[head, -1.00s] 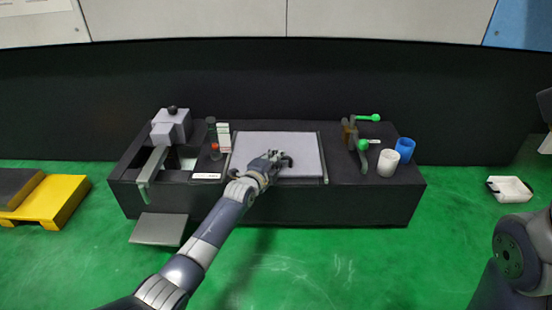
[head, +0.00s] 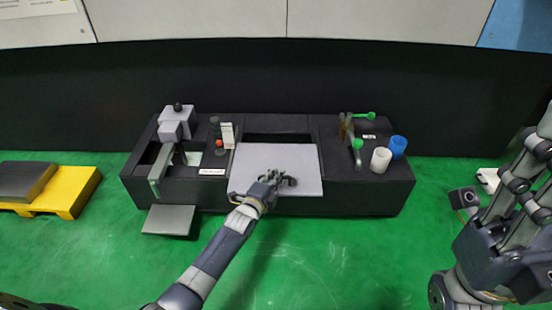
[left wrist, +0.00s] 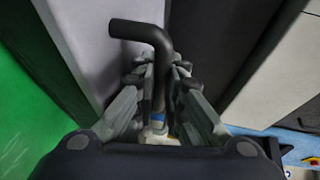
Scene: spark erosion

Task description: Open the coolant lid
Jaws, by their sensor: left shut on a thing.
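The coolant lid (head: 262,160) is a flat light-grey panel on the dark machine bench. It lies toward the front of the bench, and a dark opening (head: 277,138) shows behind it. My left gripper (head: 286,181) is over the lid's front part, shut on the black lid handle. In the left wrist view the bent black handle (left wrist: 142,30) stands between the fingers of my left gripper (left wrist: 160,80), beside the light-grey lid (left wrist: 85,40). My right gripper (head: 522,165) is at the right edge, empty, with its fingers extended and apart.
A white cup (head: 381,160) and a blue cup (head: 398,147) stand on the bench's right end near green-knobbed levers (head: 357,143). A grey machine head (head: 176,122) stands at the left. A yellow pallet (head: 75,195) lies on the left floor.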

